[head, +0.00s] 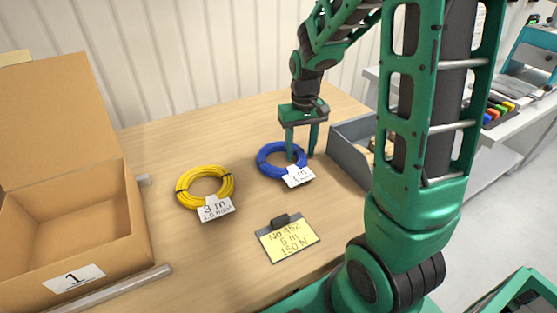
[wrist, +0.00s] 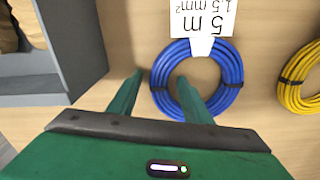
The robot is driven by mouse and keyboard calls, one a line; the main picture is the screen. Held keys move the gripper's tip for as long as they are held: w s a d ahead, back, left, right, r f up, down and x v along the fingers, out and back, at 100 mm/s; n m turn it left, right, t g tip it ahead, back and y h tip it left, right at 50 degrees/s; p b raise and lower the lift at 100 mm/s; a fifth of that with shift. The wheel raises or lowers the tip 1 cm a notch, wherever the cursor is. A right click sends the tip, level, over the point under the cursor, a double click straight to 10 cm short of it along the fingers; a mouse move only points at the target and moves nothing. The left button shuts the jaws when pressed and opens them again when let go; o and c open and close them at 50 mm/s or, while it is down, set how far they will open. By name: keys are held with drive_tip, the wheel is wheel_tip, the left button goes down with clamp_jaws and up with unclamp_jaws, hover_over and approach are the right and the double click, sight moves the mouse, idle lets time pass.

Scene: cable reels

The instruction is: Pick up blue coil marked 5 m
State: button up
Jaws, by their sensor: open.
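The blue coil (head: 264,162) lies flat on the wooden table. Its white tag (head: 298,176) is hard to read in the head view. In the wrist view the blue coil (wrist: 232,78) shows its tag (wrist: 203,18) upside down, reading 5 m, 1.5 mm². My gripper (head: 301,157) is open and points down at the coil's right side. In the wrist view one fingertip of my gripper (wrist: 160,79) is just outside the ring and the other is over its hole, with the coil's rim between them. How low the fingertips are is unclear.
A yellow coil (head: 183,190) tagged 3 m lies left of the blue one. A yellow card (head: 287,240) reading No 452, 5 m, 150 N is in front. An open cardboard box (head: 130,220) marked 1 stands left. A grey bin (head: 350,160) is close on the right.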

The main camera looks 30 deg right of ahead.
drive_tip(key=shift+f, duration=0.1)
clamp_jaws()
drive_tip(key=shift+r, duration=0.6)
wheel_tip(320, 180, up, 3)
drive_tip(key=shift+r, duration=0.1)
drive_tip(key=s+a+r, duration=0.5)
drive_tip(key=a+r, duration=0.1)
drive_tip(key=a, duration=0.4)
drive_tip(key=shift+s+a+r, duration=0.2)
drive_tip(key=shift+s+r, duration=0.05)
drive_tip(key=shift+r, duration=0.1)
